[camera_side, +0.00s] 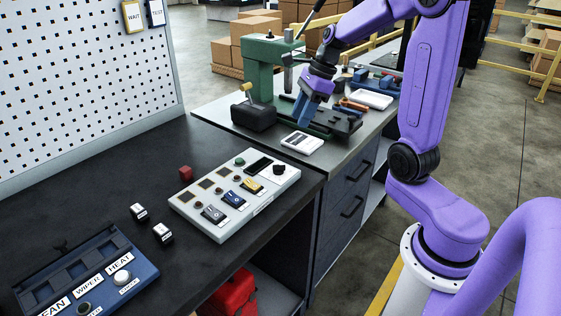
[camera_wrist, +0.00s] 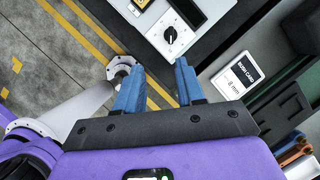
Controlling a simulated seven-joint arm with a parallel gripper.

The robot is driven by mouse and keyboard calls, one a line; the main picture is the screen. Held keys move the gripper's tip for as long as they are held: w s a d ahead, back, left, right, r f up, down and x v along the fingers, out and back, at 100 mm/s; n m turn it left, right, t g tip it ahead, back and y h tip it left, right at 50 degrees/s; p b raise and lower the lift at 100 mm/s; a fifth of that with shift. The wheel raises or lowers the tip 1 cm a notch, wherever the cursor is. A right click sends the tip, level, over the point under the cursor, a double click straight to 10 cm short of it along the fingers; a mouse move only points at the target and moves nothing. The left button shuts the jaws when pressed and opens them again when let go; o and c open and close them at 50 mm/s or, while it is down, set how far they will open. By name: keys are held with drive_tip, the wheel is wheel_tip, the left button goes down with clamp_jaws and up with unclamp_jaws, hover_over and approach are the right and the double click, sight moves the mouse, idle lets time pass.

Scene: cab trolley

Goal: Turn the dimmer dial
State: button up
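A round black dial (camera_side: 279,169) sits at the right end of a pale control panel (camera_side: 215,231) on the dark bench. In the wrist view the dial (camera_wrist: 171,34) shows a light pointer mark and tick marks around it; I take it for the dimmer dial, though its label is not readable. My gripper (camera_side: 304,118) points down above the grey bench section, behind and right of the panel. In the wrist view its blue fingers (camera_wrist: 160,65) are apart with nothing between them, and the dial lies beyond their tips, untouched.
A green press (camera_side: 262,70) and a black box (camera_side: 253,115) stand near my gripper. A white card box (camera_side: 301,143) lies close to the panel. The panel also carries switches. A blue panel (camera_side: 85,270) with knobs and several small blocks stand further left.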

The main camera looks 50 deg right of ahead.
sight(278, 165)
drive_tip(key=w+a+f, duration=0.1)
drive_tip(key=f, duration=0.4)
drive_tip(key=w+f+m, duration=0.1)
drive_tip(key=w+f, duration=0.1)
drive_tip(key=f, duration=0.3)
drive_tip(key=w+a+f+m, duration=0.1)
drive_tip(key=w+f, duration=0.1)
drive_tip(key=f, duration=0.4)
drive_tip(key=shift+w+a+t, duration=0.1)
drive_tip(key=shift+a+t, duration=0.2)
clamp_jaws()
